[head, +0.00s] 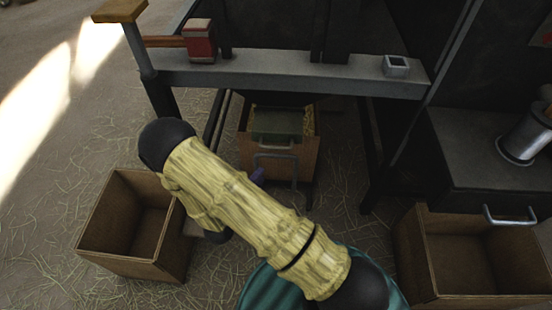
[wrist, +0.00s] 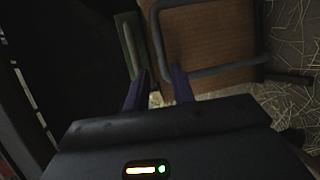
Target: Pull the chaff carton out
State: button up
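The chaff carton (head: 291,172) is a brown box under the grey bench, with straw-coloured chaff at its top edge and a metal loop handle (head: 276,157) on its front. In the wrist view the carton's brown front (wrist: 210,38) and the handle (wrist: 208,70) fill the upper middle. My gripper (wrist: 158,88) is open, its two purple fingers apart. The handle's corner shows just beyond and between the fingertips; I cannot tell if they touch it. In the head view my gripper (head: 258,175) is mostly hidden behind my arm, only a purple finger showing below the handle.
A dull green block (head: 278,124) sits at the carton's top. Dark bench legs stand on both sides. An empty brown box (head: 133,223) stands left, and another (head: 468,260) stands right. A red mallet (head: 200,41) lies on the grey bench beam (head: 300,72). Straw litters the floor.

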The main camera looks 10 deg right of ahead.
aim_at(276, 155)
jog(key=b+x, duration=0.5)
jog(key=x, duration=0.6)
jog(key=shift+w+d+f, duration=0.1)
jog(key=shift+w+f, duration=0.05)
jog(key=shift+f, duration=0.05)
jog(key=shift+w+d, duration=0.25)
jog(key=shift+w, duration=0.05)
jog(key=shift+r, duration=0.1)
grip_shut()
